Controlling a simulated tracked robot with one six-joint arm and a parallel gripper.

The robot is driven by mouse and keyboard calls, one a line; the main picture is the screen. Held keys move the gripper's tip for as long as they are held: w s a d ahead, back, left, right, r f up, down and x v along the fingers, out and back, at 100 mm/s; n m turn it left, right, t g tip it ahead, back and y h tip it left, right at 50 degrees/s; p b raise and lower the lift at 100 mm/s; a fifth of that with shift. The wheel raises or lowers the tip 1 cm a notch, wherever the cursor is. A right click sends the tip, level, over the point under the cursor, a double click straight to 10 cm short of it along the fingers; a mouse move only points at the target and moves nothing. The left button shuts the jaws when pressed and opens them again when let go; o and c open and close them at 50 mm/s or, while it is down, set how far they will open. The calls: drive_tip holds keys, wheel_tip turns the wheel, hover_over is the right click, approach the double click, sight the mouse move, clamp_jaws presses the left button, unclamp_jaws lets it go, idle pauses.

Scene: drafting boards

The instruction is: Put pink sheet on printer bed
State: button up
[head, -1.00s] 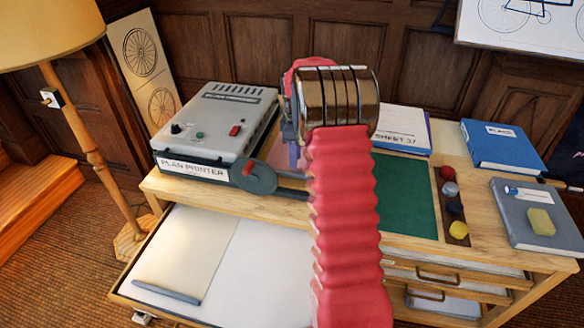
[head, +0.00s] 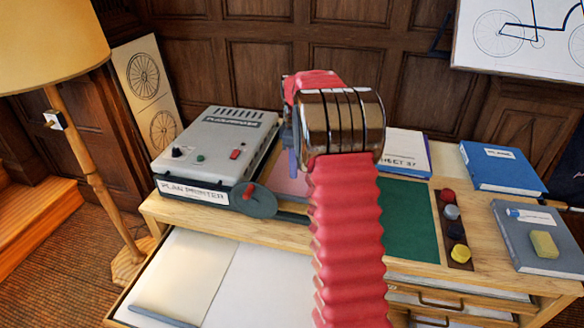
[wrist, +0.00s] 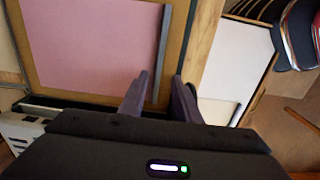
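The pink sheet (wrist: 95,40) lies flat on a tan surface with a dark edge in the wrist view, beside the printer. A grey bar (wrist: 162,45) runs along its right edge. My gripper (wrist: 163,85) has its two dark fingers apart, with the bar's near end between them; no firm contact shows. In the head view a small part of the pink sheet (head: 292,183) shows right of the plan printer (head: 215,143); my red arm hides the rest. Whether the tan surface is the printer bed I cannot tell.
An open drawer (head: 262,285) with a cream sheet (head: 185,270) is below the tabletop. A grey disc with a red knob (head: 252,199) sticks out by the printer. Right of my arm are a green mat (head: 412,215), a strip of knobs (head: 453,230) and books (head: 500,165).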

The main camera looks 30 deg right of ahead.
drive_tip(key=s+a+r+m+t, duration=0.1)
drive_tip(key=s+a+r+m, duration=0.1)
drive_tip(key=s+a+r, duration=0.45)
drive_tip(key=s+a+r+m+t, duration=0.15)
drive_tip(key=s+a+r, duration=0.25)
drive_tip(key=a+r, duration=0.5)
drive_tip(key=s+a+f+m+t, duration=0.1)
drive_tip(key=s+a+f+m, duration=0.1)
drive_tip(key=s+a, duration=0.5)
drive_tip(key=s+a+f+m+t, duration=0.1)
drive_tip(key=s+a+m+t, duration=0.1)
drive_tip(key=s+a, duration=0.5)
drive_tip(key=s+m, duration=0.1)
drive_tip(key=s, duration=0.4)
drive_tip(key=shift+a+f, duration=0.25)
drive_tip(key=shift+f, duration=0.15)
drive_tip(key=shift+s, duration=0.1)
drive_tip(key=shift+c, duration=0.2)
